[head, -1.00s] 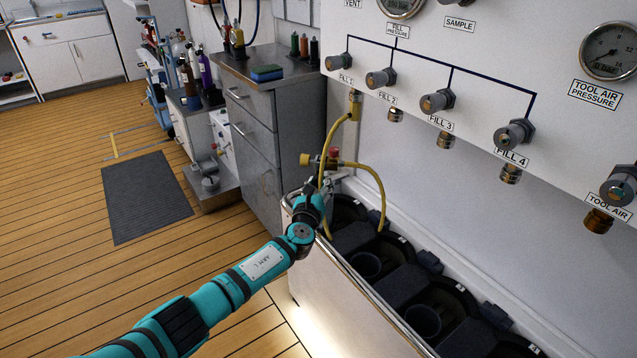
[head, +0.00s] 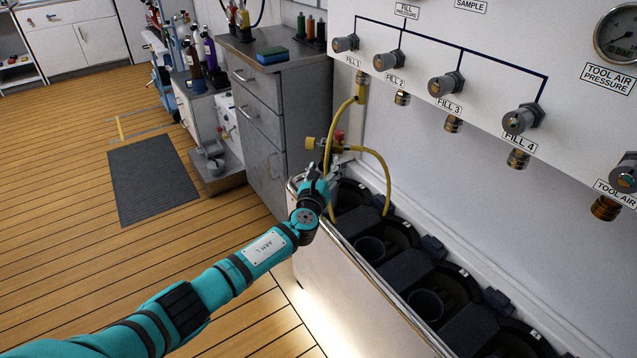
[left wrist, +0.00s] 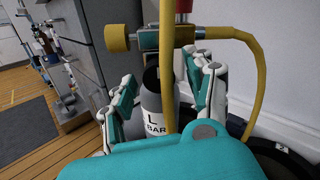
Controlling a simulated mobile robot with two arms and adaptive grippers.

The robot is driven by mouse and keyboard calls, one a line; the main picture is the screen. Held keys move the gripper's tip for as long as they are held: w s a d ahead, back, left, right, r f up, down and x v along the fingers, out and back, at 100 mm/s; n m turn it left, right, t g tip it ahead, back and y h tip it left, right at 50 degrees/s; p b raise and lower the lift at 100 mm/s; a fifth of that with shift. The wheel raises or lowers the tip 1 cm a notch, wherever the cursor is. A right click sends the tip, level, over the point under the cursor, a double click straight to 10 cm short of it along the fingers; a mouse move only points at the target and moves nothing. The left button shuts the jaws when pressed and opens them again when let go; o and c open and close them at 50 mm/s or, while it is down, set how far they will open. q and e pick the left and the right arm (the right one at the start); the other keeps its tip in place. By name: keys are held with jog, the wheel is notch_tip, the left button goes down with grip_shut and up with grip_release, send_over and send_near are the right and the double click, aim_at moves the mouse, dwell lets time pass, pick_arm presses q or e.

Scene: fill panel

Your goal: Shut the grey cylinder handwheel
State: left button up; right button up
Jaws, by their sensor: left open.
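The grey cylinder (left wrist: 153,101) stands upright in the left wrist view, with black lettering on its side. A valve (left wrist: 160,40) sits above it, with a yellow handwheel (left wrist: 117,38) on its left end and a red part (left wrist: 183,5) on top. The yellow handwheel (head: 311,143) and red part also show in the head view. My left gripper (left wrist: 167,88) is open, its fingers on either side of the cylinder's upper part, below the handwheel; I cannot tell whether they touch. In the head view, my left gripper (head: 328,174) hides most of the cylinder. My right gripper is not in view.
A yellow hose (head: 374,158) loops from the valve, and one runs up to the fill panel (head: 440,45). The rack (head: 375,290) has several dark, empty-looking sockets to the right. A grey drawer cabinet (head: 262,125) stands behind.

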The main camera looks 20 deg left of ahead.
pick_arm(q)
jog(key=s, duration=1.1)
jog(key=shift+d, duration=0.4)
